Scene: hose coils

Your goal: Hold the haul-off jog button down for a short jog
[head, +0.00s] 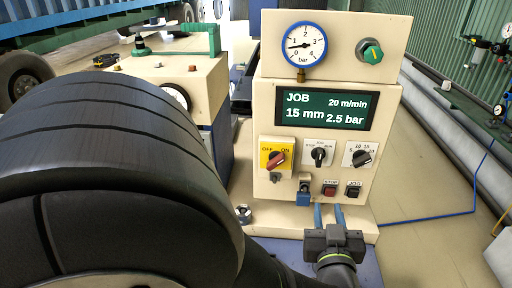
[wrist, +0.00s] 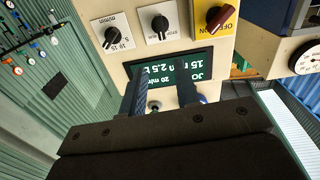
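The jog button (head: 353,190) is a small black button under a JOG label, low on the right of the cream control panel. The red stop button (head: 330,190) is just to its left. My gripper (head: 329,208) is below the two buttons, its blue fingers pointing up toward the panel's lower edge. The fingers stand apart with nothing seen between them. In the wrist view, where the panel is upside down, my gripper (wrist: 160,75) shows two separate fingers in front of the display (wrist: 175,68). Neither button shows in that view. I see no contact with the jog button.
Above the buttons are a speed knob (head: 362,158), a middle selector (head: 318,154) and a red-handled OFF/ON switch (head: 277,158). A blue fitting (head: 303,192) sits left of the stop button. A pressure gauge (head: 300,45) tops the panel. Open floor (head: 425,180) lies to the right.

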